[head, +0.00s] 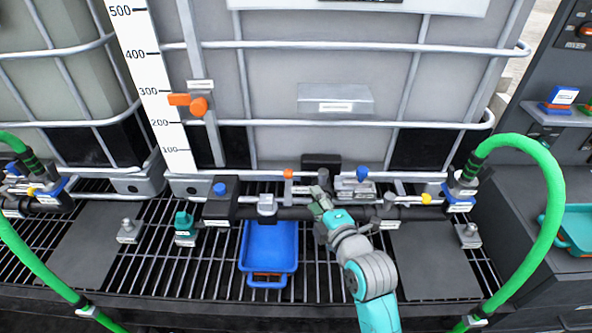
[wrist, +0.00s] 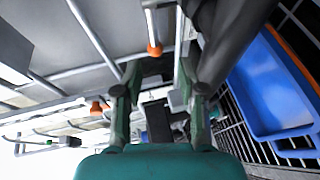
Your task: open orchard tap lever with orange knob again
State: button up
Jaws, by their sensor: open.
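A small orange knob (head: 288,173) stands upright on the dark manifold pipe below the tote, just above the blue tray. My gripper (head: 320,200) is at the pipe, a little right of and below this knob, apart from it. In the wrist view my gripper (wrist: 160,75) has its two green fingers spread with nothing held between them. An orange knob (wrist: 154,49) on a pale rod shows just beyond the fingertips. A second orange part (wrist: 97,107) shows left of the left finger. I cannot tell for certain which is the tap lever's knob.
A blue knob (head: 361,173) stands right of my gripper. A blue tray (head: 268,226) sits on the grating under the pipe and shows at right in the wrist view (wrist: 262,85). An orange handle (head: 198,106) is on the tote front. Green hoses (head: 545,190) arch at the sides.

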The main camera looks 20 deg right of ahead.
aim_at(299, 174)
jog(key=shift+w+r+n, duration=0.3)
jog(key=shift+w+r, duration=0.1)
jog(key=shift+w, duration=0.55)
jog(key=w, duration=0.3)
jog(key=w+f, duration=0.1)
jog(key=w, duration=0.2)
jog(key=w+a+f, duration=0.1)
jog(key=w, duration=0.2)
jog(key=shift+w, duration=0.35)
grip_shut()
